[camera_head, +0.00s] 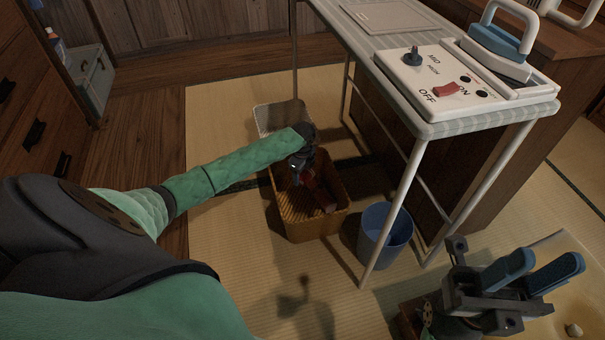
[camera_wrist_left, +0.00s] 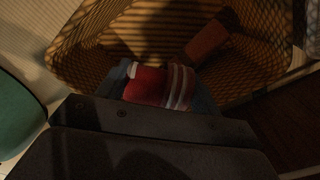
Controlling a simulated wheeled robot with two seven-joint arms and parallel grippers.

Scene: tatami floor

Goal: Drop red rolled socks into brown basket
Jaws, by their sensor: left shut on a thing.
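The red rolled socks (camera_wrist_left: 147,84), with pale stripes at one end, sit between the jaws of my left gripper (camera_wrist_left: 168,88) in the left wrist view. The brown basket (camera_head: 310,229) stands on the tatami in the head view, and its woven wall (camera_wrist_left: 85,58) surrounds the socks in the wrist view. My left gripper (camera_head: 304,178) is shut on the socks, over the basket's opening. Another reddish item (camera_wrist_left: 208,38) lies inside the basket. My right gripper (camera_head: 533,275) is at the lower right with its blue fingers apart and nothing seen between them.
A white basket (camera_head: 277,119) stands behind the brown one. A blue bin (camera_head: 374,250) stands to its right, beside a leg of the ironing table (camera_head: 445,128). An iron (camera_head: 497,47) rests on that table. Wooden drawers are at left. Tatami in front of the basket is clear.

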